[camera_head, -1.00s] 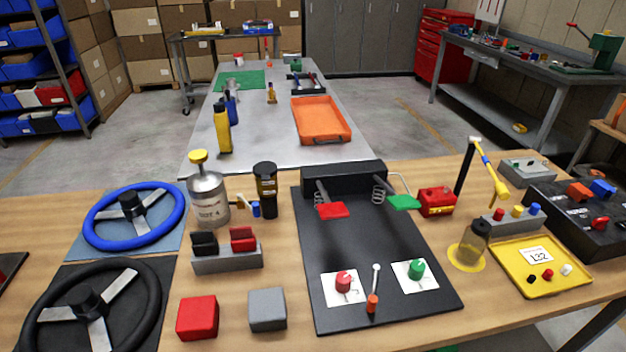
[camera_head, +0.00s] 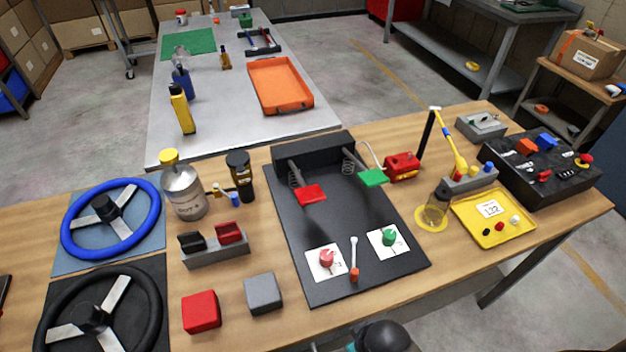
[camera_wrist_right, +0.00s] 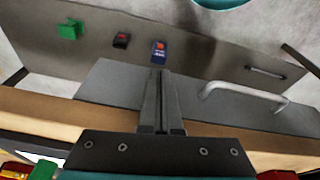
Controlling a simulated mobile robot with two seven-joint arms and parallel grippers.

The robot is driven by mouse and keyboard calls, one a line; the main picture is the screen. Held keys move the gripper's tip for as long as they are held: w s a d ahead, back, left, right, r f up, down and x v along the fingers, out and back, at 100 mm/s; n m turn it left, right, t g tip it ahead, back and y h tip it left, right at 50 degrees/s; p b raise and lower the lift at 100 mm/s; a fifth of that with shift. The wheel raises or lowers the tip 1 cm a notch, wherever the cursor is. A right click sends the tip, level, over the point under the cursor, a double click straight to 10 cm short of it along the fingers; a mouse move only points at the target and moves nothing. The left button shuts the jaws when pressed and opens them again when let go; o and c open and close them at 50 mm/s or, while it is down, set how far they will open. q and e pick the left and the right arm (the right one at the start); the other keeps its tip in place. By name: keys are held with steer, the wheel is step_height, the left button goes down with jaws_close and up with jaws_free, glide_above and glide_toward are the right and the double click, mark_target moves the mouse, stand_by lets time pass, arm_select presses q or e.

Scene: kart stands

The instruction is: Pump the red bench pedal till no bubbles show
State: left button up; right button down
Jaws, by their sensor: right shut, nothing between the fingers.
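The red bench pedal (camera_head: 309,194) sits on a spring arm on the left of the black pedal board (camera_head: 345,284). A green pedal (camera_head: 372,177) is on the right of the same board. Both stand raised. A dark-capped clear bottle (camera_head: 436,208) with yellowish contents stands on a yellow disc; bubbles cannot be made out. My right gripper (camera_wrist_right: 163,78) is shut and empty in the right wrist view, pointing past a grey and wood edge. In the head view only a dark and teal part of my arm shows at the bottom edge. My left gripper is not in view.
A red box (camera_head: 402,167) with a pale hose stands right of the green pedal. A yellow tray (camera_head: 466,229) and black control box (camera_head: 530,178) are right; steering wheels (camera_head: 110,215) left.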

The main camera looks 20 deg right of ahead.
steer(key=w+r+t+p, duration=0.1)
steer(key=w+r+p, duration=0.15)
steer(key=r, duration=0.75)
steer(key=w+r+t+p, duration=0.1)
steer(key=w+r+p, duration=0.15)
steer(key=r, duration=0.65)
steer(key=w+r+m+t, duration=0.1)
steer(key=w+r+t, duration=0.2)
steer(key=w+r, duration=0.2)
steer(key=w+a+r+t+p, duration=0.1)
steer(key=w+r+t, duration=0.3)
steer(key=w, duration=0.6)
steer(key=shift+r+m+t, duration=0.3)
steer(key=shift+r+m, duration=0.1)
glide_above(314, 198)
steer(key=w, duration=0.1)
step_height(314, 198, down, 5)
steer(key=shift+w+a+b, duration=0.1)
steer(key=shift+w+b, duration=0.05)
steer(key=shift+b, duration=0.2)
steer(key=f, duration=0.1)
steer(key=s+f, duration=0.1)
steer(key=shift+f, duration=0.35)
steer(key=shift+s+f, duration=0.15)
steer(key=shift+f, duration=0.4)
